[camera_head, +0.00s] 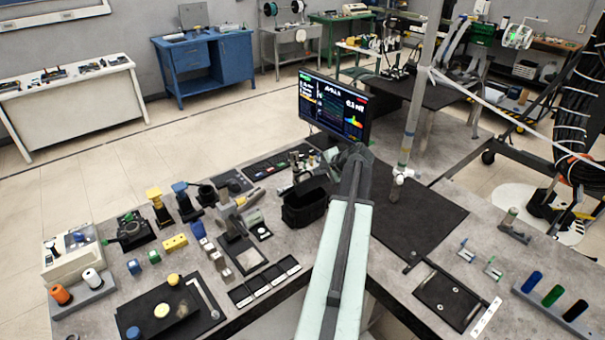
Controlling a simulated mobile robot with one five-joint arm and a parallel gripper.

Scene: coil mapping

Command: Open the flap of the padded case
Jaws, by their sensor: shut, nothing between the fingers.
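A black padded case (302,212) stands on the grey bench just left of my arm. Its dark upper part appears raised at an angle, but how far the flap stands open is hard to tell. My arm reaches up from the bottom of the picture past the case's right side. My gripper (331,160) is a small dark shape at the arm's far end, behind the case and in front of the monitor. It looks shut and empty. Its fingertips are hard to make out against the dark items, and I cannot tell whether they touch the flap.
A monitor (334,106) stands behind my gripper. A white pole (412,125) rises from the black mat (425,222) on the right. Small tools and fixtures crowd the bench left of the case. Colored cylinders (553,296) stand at the lower right.

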